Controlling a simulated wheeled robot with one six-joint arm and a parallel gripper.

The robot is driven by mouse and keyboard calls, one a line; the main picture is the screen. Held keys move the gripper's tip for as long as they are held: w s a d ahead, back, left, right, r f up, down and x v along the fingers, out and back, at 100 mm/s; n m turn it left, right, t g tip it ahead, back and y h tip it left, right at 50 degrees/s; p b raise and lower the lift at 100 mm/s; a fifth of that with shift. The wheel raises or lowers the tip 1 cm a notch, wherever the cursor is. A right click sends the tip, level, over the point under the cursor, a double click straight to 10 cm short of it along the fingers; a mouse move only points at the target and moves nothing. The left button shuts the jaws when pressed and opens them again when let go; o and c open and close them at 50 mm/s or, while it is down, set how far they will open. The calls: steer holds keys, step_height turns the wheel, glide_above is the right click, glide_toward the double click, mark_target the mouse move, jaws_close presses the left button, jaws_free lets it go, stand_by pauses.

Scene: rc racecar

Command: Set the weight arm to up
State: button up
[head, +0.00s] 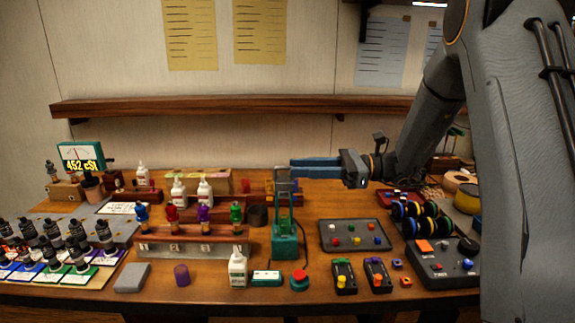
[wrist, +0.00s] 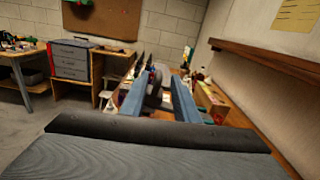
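A teal stand with a grey upper part (head: 285,235) stands near the middle of the bench in the head view. No part is labelled as the weight arm; the grey piece at the stand's top (head: 284,181) may be it, and I cannot tell its setting. My gripper (head: 292,167) points left, with its blue fingertips close to the stand's top in the picture. In the wrist view my gripper (wrist: 158,82) has its blue fingers apart. A grey rounded piece (wrist: 154,90) shows between them; I cannot tell whether they touch it.
A wooden rack with coloured-top pieces (head: 190,247) stands left of the stand. A dark tray with coloured buttons (head: 354,244) lies to the right. Bottles, small switch boxes and a red button (head: 299,277) crowd the front. A wooden shelf (head: 230,106) runs along the wall.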

mark_target(288, 168)
steer(key=shift+a+p, duration=0.5)
steer(key=shift+a, duration=1.45)
jaws_close()
